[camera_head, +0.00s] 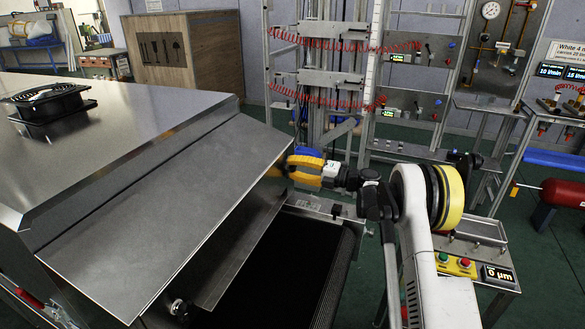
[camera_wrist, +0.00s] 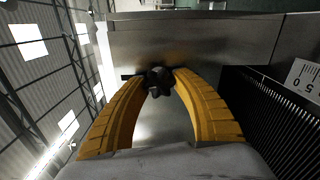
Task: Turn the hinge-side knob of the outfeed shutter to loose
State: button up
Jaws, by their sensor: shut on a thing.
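My gripper (camera_wrist: 159,82) has two curved yellow fingers, closed around a dark lobed knob (camera_wrist: 157,80) in the wrist view. The knob sits in front of a steel plate, and the fingertips touch its sides. In the head view my gripper (camera_head: 284,165) reaches from the right to the far edge of the dryer's outfeed end, and the held knob is hidden there. A steel shutter plate (camera_head: 240,252) hangs below the sloped hood (camera_head: 165,215). Another dark knob (camera_head: 178,307) shows at the near side of the opening. The held knob's turn position cannot be read.
A dark conveyor belt (camera_head: 285,262) runs out below the shutter. A white scale (camera_wrist: 305,78) stands beside the ribbed belt (camera_wrist: 282,118) in the wrist view. A fan (camera_head: 48,103) sits on the dryer top. A button box (camera_head: 457,264) and a gauge rack stand at right.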

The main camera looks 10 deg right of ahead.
jog(key=n, duration=0.5)
jog(key=shift+f, duration=0.1)
dwell(0.4)
jog(key=o, duration=1.2)
jog(key=shift+d, duration=0.1)
jog(key=v, duration=1.2)
